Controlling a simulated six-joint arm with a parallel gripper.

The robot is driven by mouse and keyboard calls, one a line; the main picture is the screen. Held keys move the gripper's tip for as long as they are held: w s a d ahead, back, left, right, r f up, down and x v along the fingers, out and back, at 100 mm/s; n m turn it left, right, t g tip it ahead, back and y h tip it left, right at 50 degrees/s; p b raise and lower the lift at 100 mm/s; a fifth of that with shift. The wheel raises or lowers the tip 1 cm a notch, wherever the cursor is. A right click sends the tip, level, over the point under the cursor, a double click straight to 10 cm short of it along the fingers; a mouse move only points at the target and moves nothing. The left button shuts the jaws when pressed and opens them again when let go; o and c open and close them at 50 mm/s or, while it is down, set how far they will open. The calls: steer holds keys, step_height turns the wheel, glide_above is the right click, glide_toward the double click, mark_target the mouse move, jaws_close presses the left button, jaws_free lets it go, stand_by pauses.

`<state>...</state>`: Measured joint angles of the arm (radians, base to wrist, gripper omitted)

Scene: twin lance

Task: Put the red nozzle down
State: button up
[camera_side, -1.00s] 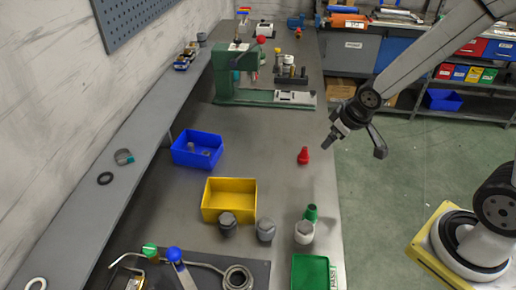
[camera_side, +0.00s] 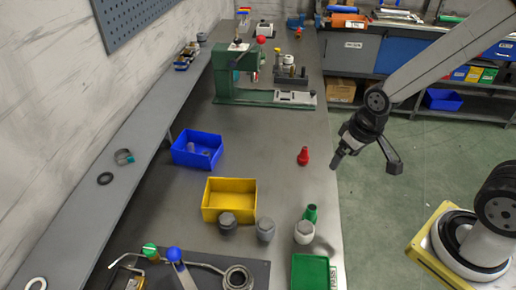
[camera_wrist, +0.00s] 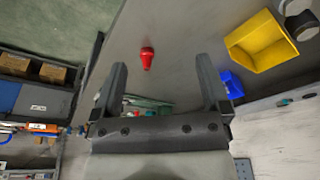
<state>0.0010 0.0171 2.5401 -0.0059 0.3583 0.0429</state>
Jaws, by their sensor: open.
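The red nozzle (camera_side: 303,156) stands upright on the grey bench top, right of the blue bin and near the bench's right edge. It also shows in the wrist view (camera_wrist: 147,57), ahead of and between my finger tips but apart from them. My gripper (camera_side: 336,163) is at the right of the nozzle in the side view, by the bench edge, with a gap between them. In the wrist view its two fingers (camera_wrist: 160,62) are wide apart with nothing held between them.
A blue bin (camera_side: 175,153) and a yellow bin (camera_side: 229,214) stand left of the nozzle. A green nozzle (camera_side: 311,212), a white-bodied piece (camera_side: 304,234) and a green tray (camera_side: 297,272) are nearer the camera. A green press (camera_side: 228,92) stands behind. Bare bench surrounds the red nozzle.

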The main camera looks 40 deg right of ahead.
steer(key=w+d+f+m+g, duration=0.1)
steer(key=w+d+f+m, duration=0.1)
steer(key=w+m, duration=0.55)
steer(key=m+g+h, duration=0.1)
steer(key=m+h, duration=0.1)
steer(key=m, duration=0.6)
glide_above(305, 148)
steer(key=a, duration=0.1)
steer(key=f, duration=0.4)
steer(key=shift+s+a+f, duration=0.1)
steer(key=shift+s+f, duration=0.25)
steer(key=shift+w+d+f+m, duration=0.25)
steer(key=shift+w+f+m, duration=0.15)
steer(key=shift+w+m, duration=0.05)
steer(key=shift+d+f, duration=0.2)
steer(key=shift+f, duration=1.1)
steer(key=shift+d+f, duration=0.15)
steer(key=shift+f, duration=1.1)
steer(key=shift+d+f, duration=0.2)
steer(key=shift+f, duration=1.1)
jaws_close()
